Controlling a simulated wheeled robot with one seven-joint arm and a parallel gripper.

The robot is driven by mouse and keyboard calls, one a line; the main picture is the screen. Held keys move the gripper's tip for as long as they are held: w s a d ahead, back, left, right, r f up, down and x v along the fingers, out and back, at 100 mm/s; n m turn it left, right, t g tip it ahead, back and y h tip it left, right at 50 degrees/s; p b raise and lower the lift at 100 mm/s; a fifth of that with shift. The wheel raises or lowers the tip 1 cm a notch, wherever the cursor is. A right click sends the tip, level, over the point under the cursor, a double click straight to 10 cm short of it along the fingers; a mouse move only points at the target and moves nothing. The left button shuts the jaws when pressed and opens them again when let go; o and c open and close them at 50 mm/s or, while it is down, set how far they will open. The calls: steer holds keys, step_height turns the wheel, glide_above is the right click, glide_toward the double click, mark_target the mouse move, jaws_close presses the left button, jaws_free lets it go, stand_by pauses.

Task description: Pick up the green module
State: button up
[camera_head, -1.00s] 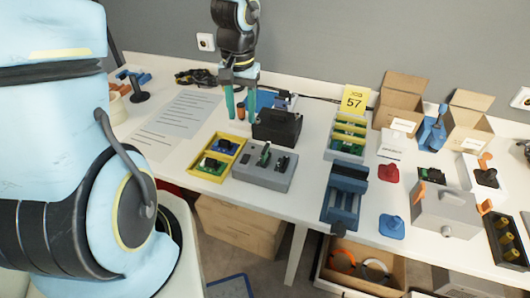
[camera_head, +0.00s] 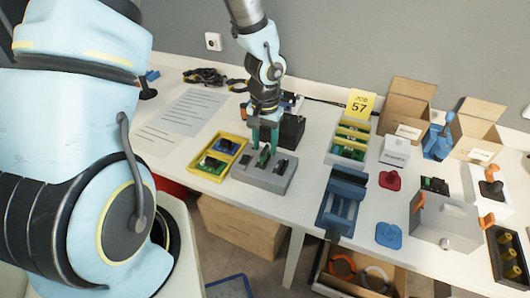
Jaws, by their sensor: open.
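A small upright green module (camera_head: 263,158) stands in the grey block (camera_head: 262,177), with a dark part (camera_head: 281,166) to its right. Another green board (camera_head: 211,164) lies in the yellow tray (camera_head: 206,173) left of the block. Which of these is the named module I cannot tell. My gripper (camera_head: 265,145) points down with two teal fingers, open. The fingertips are over the grey block, just above and behind the upright green module. Whether they touch it cannot be told.
A black box (camera_head: 291,132) stands close behind the grey block, right of my gripper. Paper sheets (camera_head: 181,118) lie at left.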

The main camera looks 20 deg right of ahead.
mark_target(265, 155)
steer(key=shift+f, duration=1.25)
steer(key=shift+c, duration=0.4)
jaws_close()
